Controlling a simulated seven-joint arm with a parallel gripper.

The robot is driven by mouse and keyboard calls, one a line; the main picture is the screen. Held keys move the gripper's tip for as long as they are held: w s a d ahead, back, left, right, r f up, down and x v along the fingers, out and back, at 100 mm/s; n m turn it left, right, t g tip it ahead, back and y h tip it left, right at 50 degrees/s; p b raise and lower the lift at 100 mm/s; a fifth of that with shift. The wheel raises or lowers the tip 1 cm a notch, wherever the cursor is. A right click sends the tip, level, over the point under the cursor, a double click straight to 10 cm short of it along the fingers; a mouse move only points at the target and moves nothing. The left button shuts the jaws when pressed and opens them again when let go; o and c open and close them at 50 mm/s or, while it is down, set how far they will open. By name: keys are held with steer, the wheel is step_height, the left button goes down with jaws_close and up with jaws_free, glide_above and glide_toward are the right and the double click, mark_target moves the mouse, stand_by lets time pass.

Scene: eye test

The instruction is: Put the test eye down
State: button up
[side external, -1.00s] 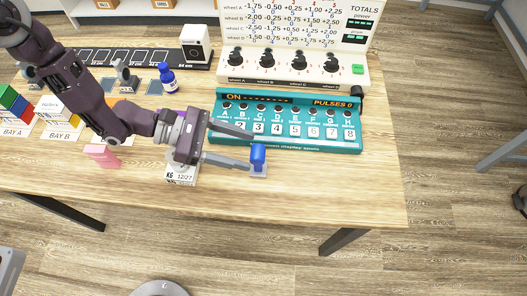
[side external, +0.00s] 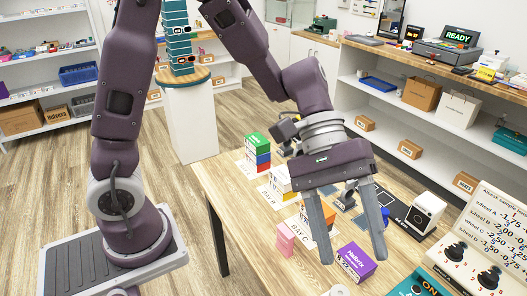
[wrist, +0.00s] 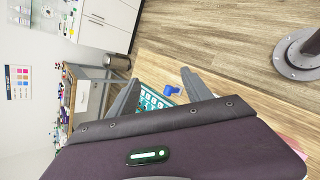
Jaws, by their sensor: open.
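I cannot tell for sure which thing is the test eye. A small blue piece (wrist: 172,90) stands beside the teal panel (wrist: 150,100) in the wrist view, beyond my fingers and apart from them. A white block with a dark round lens (side external: 424,212) stands at the end of a black strip in the side view. My gripper (side external: 353,258) is open and empty, pointing down above the table with both fingers spread. It also shows in the wrist view (wrist: 160,75).
A purple box (side external: 356,262) and a pink block (side external: 285,238) are near my fingers. Stacked coloured boxes (side external: 258,150) stand in a labelled bay. A white panel with black knobs (side external: 490,235) is at the right. The table's left edge is close; floor lies beyond.

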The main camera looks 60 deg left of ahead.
steer(key=s+a+r+m+t+y, duration=0.2)
steer(key=s+a+t+y, duration=0.2)
steer(key=a, duration=0.6)
steer(key=s+a+r+m+t+y, duration=0.3)
steer(key=s+a, duration=0.4)
steer(key=a, duration=0.4)
steer(key=shift+r+t+y, duration=0.15)
steer(key=shift+t+y, duration=0.35)
steer(key=shift+y, duration=0.6)
